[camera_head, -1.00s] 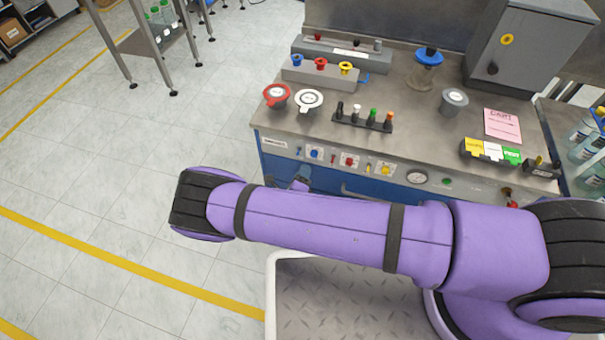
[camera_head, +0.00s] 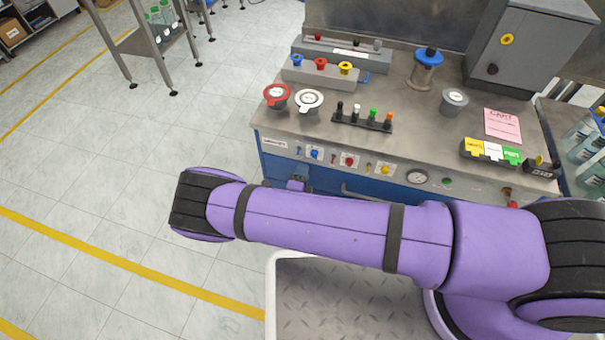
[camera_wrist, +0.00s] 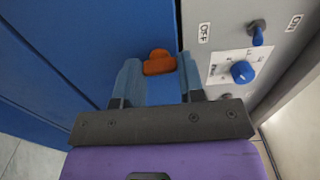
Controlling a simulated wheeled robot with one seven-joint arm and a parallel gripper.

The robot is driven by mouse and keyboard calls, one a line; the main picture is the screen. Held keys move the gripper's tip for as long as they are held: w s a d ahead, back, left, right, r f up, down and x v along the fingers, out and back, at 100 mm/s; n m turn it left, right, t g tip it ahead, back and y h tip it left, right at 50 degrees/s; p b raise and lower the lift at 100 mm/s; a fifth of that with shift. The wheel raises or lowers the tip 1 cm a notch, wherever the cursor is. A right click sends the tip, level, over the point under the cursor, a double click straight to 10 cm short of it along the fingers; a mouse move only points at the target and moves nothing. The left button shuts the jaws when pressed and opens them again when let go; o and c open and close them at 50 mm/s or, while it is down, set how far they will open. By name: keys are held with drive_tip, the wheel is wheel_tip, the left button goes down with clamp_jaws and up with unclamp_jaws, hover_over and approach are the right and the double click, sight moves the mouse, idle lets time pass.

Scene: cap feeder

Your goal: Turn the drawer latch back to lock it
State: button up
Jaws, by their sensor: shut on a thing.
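The drawer latch is a small orange knob (camera_wrist: 159,62) on the blue front panel (camera_wrist: 95,45) in the wrist view. My gripper (camera_wrist: 159,66) is at the latch, with one blue-grey finger on each side, and is shut on it. The latch looks wider than tall, with a rounded bump on its upper edge. In the head view my purple arm hides the latch, and only a small bit of my wrist shows against the blue cabinet front (camera_head: 272,168).
Right of the latch in the wrist view, a grey panel carries a blue dial (camera_wrist: 242,72) and a blue-tipped toggle switch (camera_wrist: 257,35), close to my right finger. In the head view, the workbench top (camera_head: 330,145) holds caps, plugs and a pink card (camera_head: 502,125).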

drive_tip(key=o, duration=0.9)
drive_tip(key=shift+o, duration=0.2)
drive_tip(key=v, duration=1)
drive_tip(key=shift+s, duration=0.4)
drive_tip(key=shift+a, duration=0.2)
